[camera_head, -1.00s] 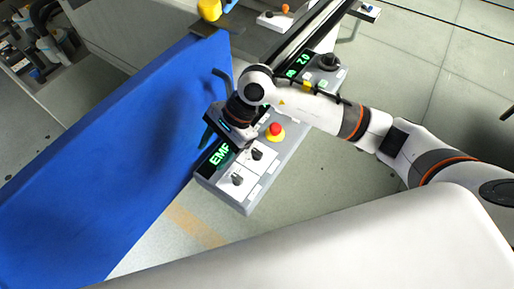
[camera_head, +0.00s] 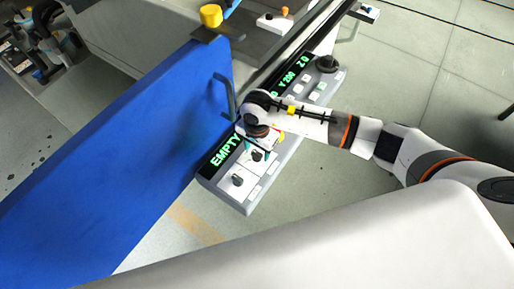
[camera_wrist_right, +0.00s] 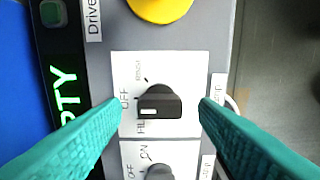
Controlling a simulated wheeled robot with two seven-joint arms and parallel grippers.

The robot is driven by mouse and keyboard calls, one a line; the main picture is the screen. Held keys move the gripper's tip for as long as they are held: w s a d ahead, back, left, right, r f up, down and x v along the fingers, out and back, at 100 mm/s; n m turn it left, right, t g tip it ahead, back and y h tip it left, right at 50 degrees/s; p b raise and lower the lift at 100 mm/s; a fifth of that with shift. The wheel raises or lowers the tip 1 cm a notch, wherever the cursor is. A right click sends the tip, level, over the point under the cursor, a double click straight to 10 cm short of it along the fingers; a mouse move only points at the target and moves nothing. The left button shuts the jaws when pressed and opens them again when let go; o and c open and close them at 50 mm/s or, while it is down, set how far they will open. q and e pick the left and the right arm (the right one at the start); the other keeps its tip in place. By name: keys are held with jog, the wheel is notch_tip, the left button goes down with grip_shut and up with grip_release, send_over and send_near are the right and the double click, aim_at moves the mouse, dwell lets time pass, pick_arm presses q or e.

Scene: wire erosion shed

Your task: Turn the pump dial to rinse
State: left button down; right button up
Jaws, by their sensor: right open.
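The dial with the OFF, FILL and a third, small blurred label (camera_wrist_right: 165,103) is a black knob on a white plate, in the middle of the right wrist view. Its bar lies roughly crosswise, with a white mark at its left end. In the head view it shows as a small black knob (camera_head: 257,156) just below my right gripper (camera_head: 259,146). In the wrist view the teal fingers of my right gripper (camera_wrist_right: 158,102) are open, one on each side of this dial, with gaps visible. My left gripper is out of view.
A second black dial (camera_wrist_right: 159,172) marked OFF and ON sits just below. A yellow round base (camera_wrist_right: 160,8) is above. The grey control panel (camera_head: 246,206) has a green display reading EMPTY (camera_head: 225,150). A blue door (camera_head: 120,150) with a handle (camera_head: 224,92) stands left of it.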

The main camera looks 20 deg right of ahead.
jog(key=shift+f, duration=0.75)
jog(key=c, duration=1)
